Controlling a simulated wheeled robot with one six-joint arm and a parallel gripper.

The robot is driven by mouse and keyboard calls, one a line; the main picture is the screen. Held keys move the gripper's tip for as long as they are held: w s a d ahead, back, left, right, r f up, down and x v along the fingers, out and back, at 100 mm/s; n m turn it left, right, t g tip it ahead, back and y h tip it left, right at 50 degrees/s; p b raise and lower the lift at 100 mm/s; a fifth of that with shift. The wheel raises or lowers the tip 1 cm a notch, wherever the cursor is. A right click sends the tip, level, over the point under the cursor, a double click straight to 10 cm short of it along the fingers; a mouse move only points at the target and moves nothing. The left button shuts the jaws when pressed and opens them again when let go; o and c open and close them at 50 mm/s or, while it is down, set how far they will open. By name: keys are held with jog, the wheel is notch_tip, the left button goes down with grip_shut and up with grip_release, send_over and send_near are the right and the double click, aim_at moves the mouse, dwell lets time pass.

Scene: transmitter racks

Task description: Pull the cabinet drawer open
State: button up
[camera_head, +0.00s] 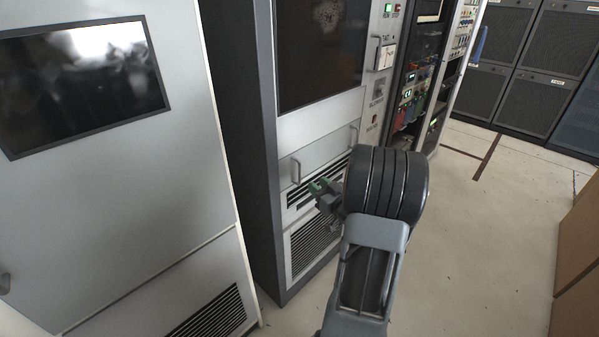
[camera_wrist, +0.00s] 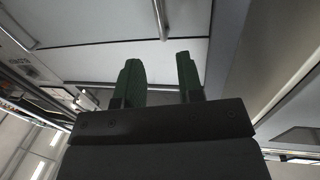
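The grey rack cabinet (camera_head: 261,130) stands in the middle of the head view. Its pale drawer front (camera_head: 326,153), below a dark glass panel, has a handle (camera_head: 296,171) at the left and another (camera_head: 353,135) at the right. My gripper (camera_head: 319,187), with green fingers, is low in front of the cabinet, near the left handle. In the wrist view my gripper (camera_wrist: 159,65) has its fingers apart with nothing between them. A bar handle (camera_wrist: 160,18) shows just beyond the fingertips, roughly in line with the gap. The drawer looks shut.
A white cabinet (camera_head: 130,170) with a dark screen (camera_head: 80,82) stands at the left. Vent grilles (camera_head: 312,240) lie below the drawer. More racks (camera_head: 425,80) continue at the right. Brown boxes (camera_head: 578,260) stand at the right edge. The pale floor (camera_head: 480,240) between is clear.

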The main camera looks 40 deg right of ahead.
aim_at(300, 170)
jog(key=w, duration=1)
jog(key=shift+w+d, duration=0.1)
jog(key=shift+w, duration=0.3)
grip_shut()
